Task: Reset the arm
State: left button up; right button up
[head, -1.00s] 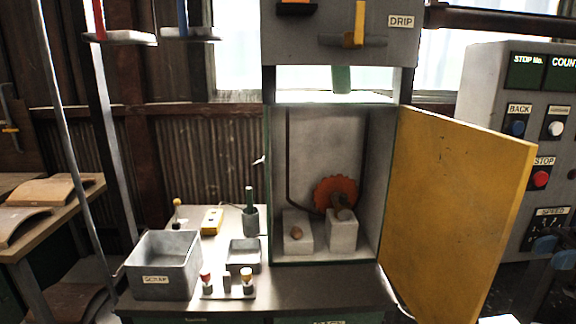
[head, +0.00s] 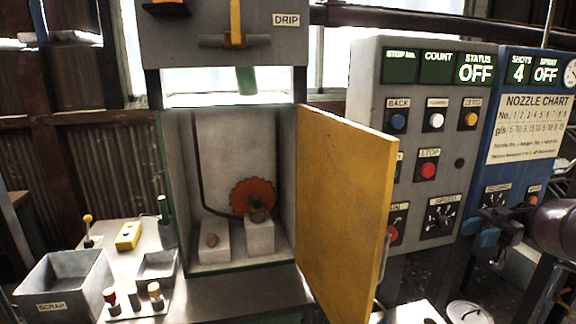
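My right gripper (head: 485,228) shows at the right of the head view, in front of the lower part of the control panels. My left gripper and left arm are not in view.
A yellow door (head: 342,210) stands open beside a cabinet holding an orange toothed wheel (head: 253,194). A scrap bin (head: 62,282) is at lower left.

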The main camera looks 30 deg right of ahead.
jog(key=a+f+m+t+h, duration=0.7)
jog(key=a+f+t, duration=0.4)
jog(key=a+f, duration=1.45)
jog(key=s+a+f+m+g+h, duration=0.3)
jog(key=s+a+f+m+h, duration=0.3)
jog(key=s+a+h, duration=0.4)
jog(key=shift+a+f+m+g+h, duration=0.4)
jog(key=shift+a+m, duration=0.5)
jog(key=shift+a, duration=0.15)
